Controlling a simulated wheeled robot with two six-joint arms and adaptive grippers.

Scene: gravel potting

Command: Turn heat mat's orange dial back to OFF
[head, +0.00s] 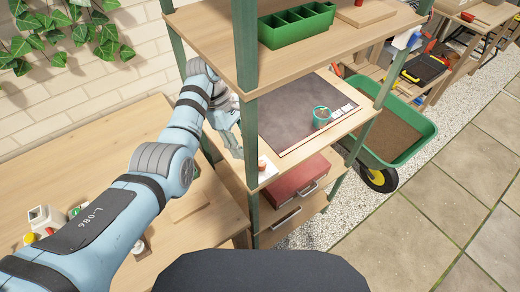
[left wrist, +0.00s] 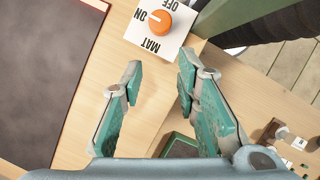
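The orange dial (left wrist: 158,22) sits on a white plate (left wrist: 148,43) marked MAT, ON and OFF, upside down in the left wrist view. A pale mark on the dial points left, towards ON. In the head view the dial (head: 262,164) is at the shelf's front left corner, beside the dark heat mat (head: 283,105). My left gripper (left wrist: 159,76) is open and empty, its fingertips apart from the dial. In the head view the left gripper (head: 235,145) is beside the shelf post, partly hidden by it. My right gripper is not in view.
A green post (head: 246,130) rises close to my left gripper. A small green pot (head: 321,116) stands on the mat. A red box (head: 300,178) is on the shelf below, a green planter (head: 295,25) above. A green wheelbarrow (head: 412,148) stands to the right.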

